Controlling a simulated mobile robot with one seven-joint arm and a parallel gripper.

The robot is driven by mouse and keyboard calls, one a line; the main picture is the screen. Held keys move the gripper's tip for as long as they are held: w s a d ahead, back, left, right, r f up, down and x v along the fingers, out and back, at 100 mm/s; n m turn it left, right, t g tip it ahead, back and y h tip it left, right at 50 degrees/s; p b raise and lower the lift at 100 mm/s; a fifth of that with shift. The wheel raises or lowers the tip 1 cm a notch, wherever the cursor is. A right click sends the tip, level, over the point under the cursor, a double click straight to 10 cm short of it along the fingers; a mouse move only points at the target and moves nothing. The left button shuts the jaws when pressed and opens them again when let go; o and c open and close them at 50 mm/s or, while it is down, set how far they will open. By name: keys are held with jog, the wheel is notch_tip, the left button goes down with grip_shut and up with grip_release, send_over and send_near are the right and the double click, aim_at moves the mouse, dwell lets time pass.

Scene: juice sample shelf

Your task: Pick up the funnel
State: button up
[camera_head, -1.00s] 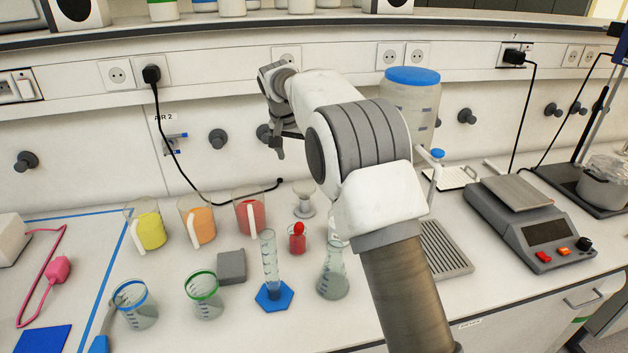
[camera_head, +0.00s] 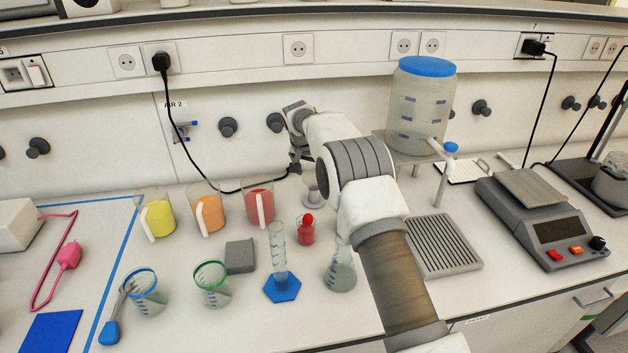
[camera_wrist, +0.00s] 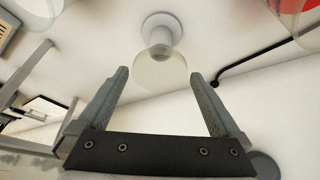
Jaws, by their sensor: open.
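The funnel is a small translucent piece (camera_head: 312,193) standing upright on the bench behind the small beaker of red liquid. In the wrist view its wide pale mouth (camera_wrist: 160,70) faces me, with a white round base beyond it. My gripper (camera_head: 297,167) is just above and to the left of the funnel in the head view, beside the back wall. In the wrist view the open, empty jaws (camera_wrist: 159,76) point at the funnel, whose mouth lies between and slightly beyond the fingertips. I see no contact. My own arm hides the area right of the funnel.
Pitchers of yellow (camera_head: 157,216), orange (camera_head: 208,214) and red (camera_head: 259,207) liquid stand left of the funnel. A black cable (camera_head: 238,191) runs behind.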

jog(key=shift+p+x, duration=0.45)
jog(key=shift+x, duration=2.2)
jog(key=shift+s, duration=0.1)
jog(key=c, duration=1.1)
